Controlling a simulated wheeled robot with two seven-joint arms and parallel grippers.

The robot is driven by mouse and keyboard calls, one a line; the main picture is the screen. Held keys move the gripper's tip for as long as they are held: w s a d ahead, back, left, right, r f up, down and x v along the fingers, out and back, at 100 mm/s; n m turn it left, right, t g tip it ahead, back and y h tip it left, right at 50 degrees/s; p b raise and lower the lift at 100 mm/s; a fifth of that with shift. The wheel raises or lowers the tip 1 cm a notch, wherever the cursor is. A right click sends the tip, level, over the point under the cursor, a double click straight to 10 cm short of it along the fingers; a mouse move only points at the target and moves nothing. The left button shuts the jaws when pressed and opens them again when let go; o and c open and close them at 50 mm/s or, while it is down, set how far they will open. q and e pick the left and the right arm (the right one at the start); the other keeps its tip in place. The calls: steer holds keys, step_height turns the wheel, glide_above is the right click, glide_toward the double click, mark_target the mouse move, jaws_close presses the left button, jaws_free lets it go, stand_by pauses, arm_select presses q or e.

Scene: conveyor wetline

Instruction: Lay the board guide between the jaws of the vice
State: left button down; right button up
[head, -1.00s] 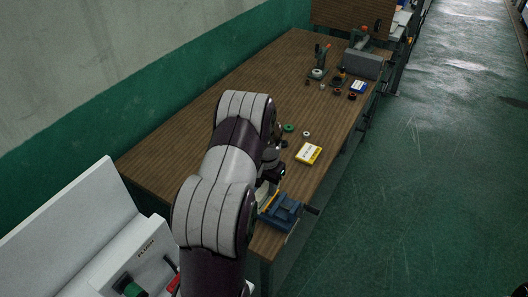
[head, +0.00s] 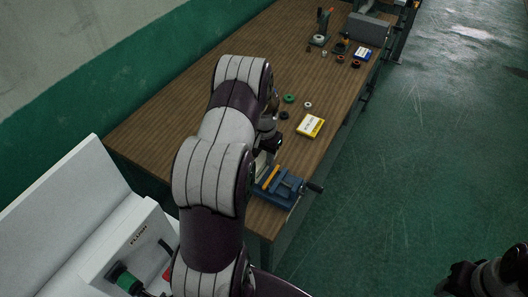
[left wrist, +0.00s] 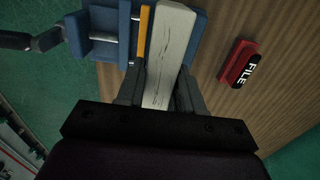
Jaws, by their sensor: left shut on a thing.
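The blue vice (head: 287,194) is at the near right corner of the bench, its handle pointing right; it is also at the top of the left wrist view (left wrist: 110,45). An orange strip (left wrist: 144,32) lies along one jaw. My left gripper (left wrist: 158,92) is shut on a pale, streaked flat bar, which I take as the board guide (left wrist: 168,40). The bar's far part is over the vice, beside the orange strip and before the right-hand blue jaw; I cannot tell its height. In the head view my left gripper (head: 266,150) is mostly hidden. My right gripper (head: 458,279) is at the lower right, fingers unclear.
A red block marked FILE (left wrist: 239,63) lies on the bench right of the bar. A yellow-and-white box (head: 310,125) and small rings (head: 289,99) lie beyond the vice. A white unit marked FLUSH (head: 130,240) stands at the near left. The floor at right is clear.

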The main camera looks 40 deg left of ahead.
arm_select(q)
steer(key=shift+s+d+f+b, duration=0.1)
steer(key=shift+f+b, duration=0.1)
steer(key=shift+f, duration=0.25)
steer(key=shift+s+d+f+b, duration=0.1)
steer(key=shift+f+b, duration=0.1)
steer(key=shift+f, duration=0.2)
steer(key=shift+w+f, duration=0.1)
steer(key=shift+f, duration=0.3)
steer(key=shift+w+f+b, duration=0.1)
steer(key=shift+f+b, duration=0.15)
steer(key=shift+b, duration=0.05)
steer(key=shift+w+a+f, duration=0.1)
steer(key=shift+w+a, duration=0.05)
steer(key=shift+a, duration=0.1)
steer(key=shift+s+d, duration=0.15)
steer(key=shift+s, duration=0.05)
steer(key=shift+w+f, duration=0.1)
steer(key=shift+f, duration=0.15)
arm_select(e)
step_height(320, 180, down, 3)
steer(key=shift+r, duration=0.15)
arm_select(q)
steer(key=shift+f+b, duration=0.25)
steer(key=shift+b, duration=0.15)
arm_select(e)
steer(key=shift+d+f, duration=0.1)
steer(key=shift+f, duration=0.1)
